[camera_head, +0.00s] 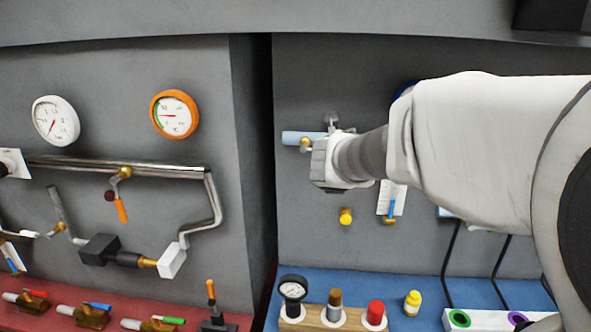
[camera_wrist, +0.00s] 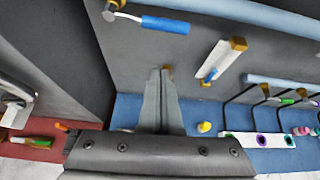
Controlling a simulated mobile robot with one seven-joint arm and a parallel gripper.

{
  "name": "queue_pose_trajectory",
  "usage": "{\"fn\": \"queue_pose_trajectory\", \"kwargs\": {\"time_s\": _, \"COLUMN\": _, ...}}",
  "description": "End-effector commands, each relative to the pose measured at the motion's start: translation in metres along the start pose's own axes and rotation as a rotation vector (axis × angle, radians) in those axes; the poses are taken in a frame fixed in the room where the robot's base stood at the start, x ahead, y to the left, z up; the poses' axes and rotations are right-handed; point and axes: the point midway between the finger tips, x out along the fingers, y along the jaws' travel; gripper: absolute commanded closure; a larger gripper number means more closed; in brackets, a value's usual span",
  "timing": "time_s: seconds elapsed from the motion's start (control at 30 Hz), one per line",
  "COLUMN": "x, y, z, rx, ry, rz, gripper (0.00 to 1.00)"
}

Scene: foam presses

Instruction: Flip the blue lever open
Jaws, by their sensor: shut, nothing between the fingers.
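In the wrist view a blue lever (camera_wrist: 165,24) sticks out from a metal fitting (camera_wrist: 110,12) on the grey wall, above and apart from my fingertips. A smaller blue lever (camera_wrist: 212,73) lies along a white plate with brass ends, to the right of the fingers. It also shows in the head view (camera_head: 392,208), right of and below my gripper. My gripper (camera_wrist: 164,73) is shut and empty, with its fingers pointing at the wall. In the head view its grey body (camera_head: 325,165) is in front of the panel and the fingertips cannot be made out. I cannot tell which blue lever is meant.
A light blue pipe (camera_head: 297,138) and a yellow knob (camera_head: 345,216) are close to my gripper. A left panel carries pipes and an orange gauge (camera_head: 174,114).

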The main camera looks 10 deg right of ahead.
Motion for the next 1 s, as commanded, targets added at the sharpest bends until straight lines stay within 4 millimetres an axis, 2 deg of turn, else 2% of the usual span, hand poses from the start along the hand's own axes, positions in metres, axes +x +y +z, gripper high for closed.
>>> {"fn": "queue_pose_trajectory", "kwargs": {"time_s": 0.1, "x": -0.02, "y": -0.001, "z": 0.003, "rx": 0.0, "ry": -0.002, "rz": 0.0, "gripper": 1.0}}
{"fn": "queue_pose_trajectory", "kwargs": {"time_s": 0.23, "x": -0.032, "y": -0.001, "z": 0.001, "rx": 0.0, "ry": -0.001, "rz": 0.0, "gripper": 1.0}}
{"fn": "queue_pose_trajectory", "kwargs": {"time_s": 0.77, "x": -0.039, "y": -0.004, "z": -0.001, "rx": 0.027, "ry": 0.002, "rz": -0.005, "gripper": 1.0}}
{"fn": "queue_pose_trajectory", "kwargs": {"time_s": 0.87, "x": -0.048, "y": -0.012, "z": -0.004, "rx": 0.164, "ry": 0.01, "rz": -0.028, "gripper": 1.0}}
{"fn": "queue_pose_trajectory", "kwargs": {"time_s": 0.97, "x": -0.065, "y": -0.027, "z": -0.013, "rx": 0.435, "ry": 0.027, "rz": -0.072, "gripper": 1.0}}
{"fn": "queue_pose_trajectory", "kwargs": {"time_s": 1.0, "x": -0.073, "y": -0.034, "z": -0.019, "rx": 0.574, "ry": 0.037, "rz": -0.095, "gripper": 1.0}}
